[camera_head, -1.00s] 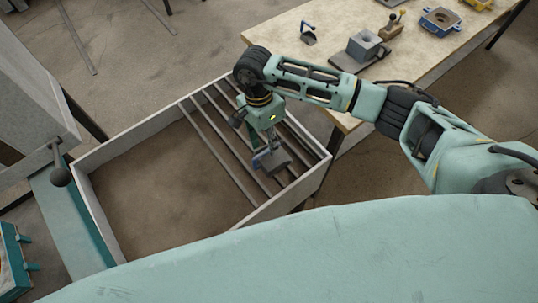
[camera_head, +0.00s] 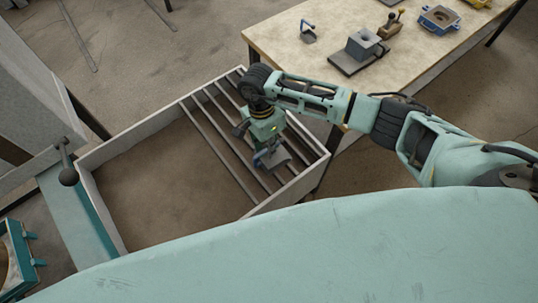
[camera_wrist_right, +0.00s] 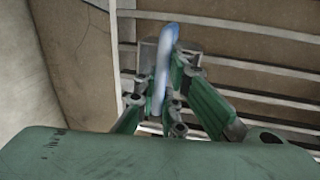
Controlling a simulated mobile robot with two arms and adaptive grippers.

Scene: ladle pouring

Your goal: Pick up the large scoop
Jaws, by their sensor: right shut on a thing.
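The large scoop has a grey body (camera_head: 277,158) and a blue handle. It is at the slatted right end of a pale, open-topped box (camera_head: 128,137). My right gripper (camera_head: 262,152) reaches down over the slats and is shut on the scoop's handle. In the right wrist view, the blue handle (camera_wrist_right: 163,72) stands between the green fingers, and part of the grey body (camera_wrist_right: 147,54) shows behind it. I cannot tell whether the scoop touches the slats. My left gripper is not in view.
A smaller scoop with a blue handle (camera_head: 307,32) stands on the wooden table (camera_head: 285,50). A grey block on a plate (camera_head: 361,50) and a blue-rimmed mould (camera_head: 439,19) are also there.

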